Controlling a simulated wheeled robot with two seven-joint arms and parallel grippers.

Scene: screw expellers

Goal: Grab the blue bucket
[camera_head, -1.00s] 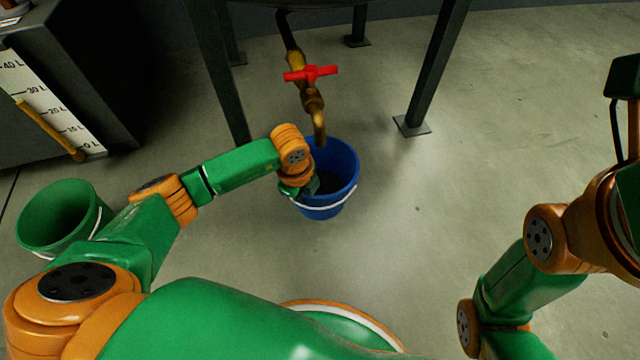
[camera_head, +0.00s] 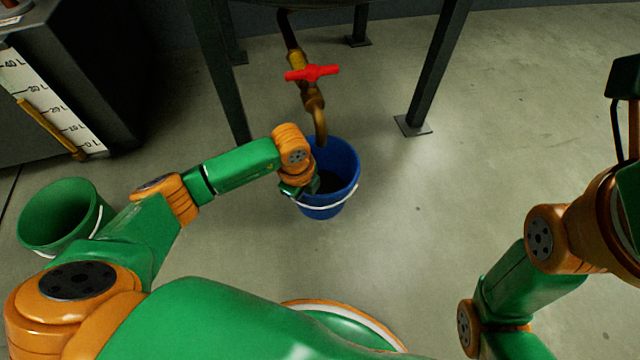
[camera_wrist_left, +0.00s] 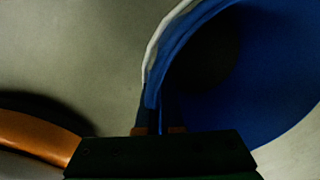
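The blue bucket (camera_head: 345,165) stands on the floor below a brass tap (camera_head: 318,115) with a red handle. Its white bail hangs down at the front. My left gripper (camera_head: 310,187) is at the bucket's near-left rim. In the left wrist view, the two fingers (camera_wrist_left: 160,122) are close together, with the rim of the blue bucket (camera_wrist_left: 275,75) between them, so the gripper looks shut on the rim. The bucket's inside is dark.
A green bucket (camera_head: 62,215) stands on the floor at the left. A dark tank with a litre scale (camera_head: 45,105) is behind it. Dark metal legs (camera_head: 437,75) stand around the tap. The floor at the right of the blue bucket is clear.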

